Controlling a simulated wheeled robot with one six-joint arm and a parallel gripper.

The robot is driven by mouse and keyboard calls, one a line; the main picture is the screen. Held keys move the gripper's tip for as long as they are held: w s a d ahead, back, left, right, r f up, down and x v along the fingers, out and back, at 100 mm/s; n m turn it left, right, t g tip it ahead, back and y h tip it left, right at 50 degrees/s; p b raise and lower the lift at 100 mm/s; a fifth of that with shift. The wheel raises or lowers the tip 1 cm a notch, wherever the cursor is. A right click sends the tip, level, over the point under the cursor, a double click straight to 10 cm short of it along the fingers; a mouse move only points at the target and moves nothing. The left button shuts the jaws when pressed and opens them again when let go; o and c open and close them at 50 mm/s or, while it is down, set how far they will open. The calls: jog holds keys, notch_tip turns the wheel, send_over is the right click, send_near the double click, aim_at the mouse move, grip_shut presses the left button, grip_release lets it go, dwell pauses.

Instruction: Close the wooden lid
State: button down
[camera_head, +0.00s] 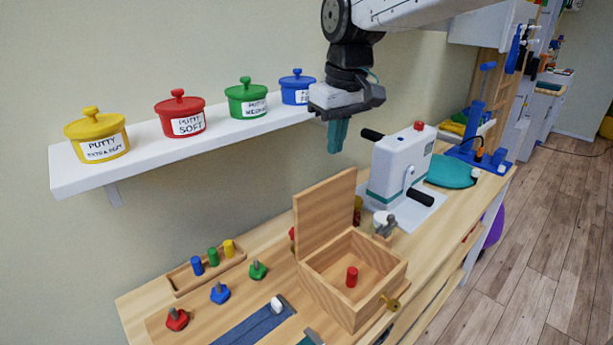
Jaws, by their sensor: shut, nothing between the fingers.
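The wooden lid (325,215) stands upright, hinged at the back edge of the wooden box (327,297), so the box is open. A red peg (351,277) stands inside the box. A brass-coloured latch or key (390,302) is on the box's right front side. My gripper (338,137) points down with its teal fingers shut and empty. It is above and behind the lid in the picture, apart from it.
A white crank device (400,165) stands right of the lid. A wall shelf (150,147) with putty pots is at the left. A peg tray (205,268) and coloured bolts (220,293) lie left of the box. The floor (540,220) at right is clear.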

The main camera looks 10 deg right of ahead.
aim_at(320, 209)
jog(key=w+a+n, duration=0.1)
jog(key=w+a, duration=0.3)
notch_tip(320, 209, down, 11)
jog(key=w, duration=0.1)
jog(key=shift+a+r, duration=0.15)
jog(key=shift+a, duration=0.1)
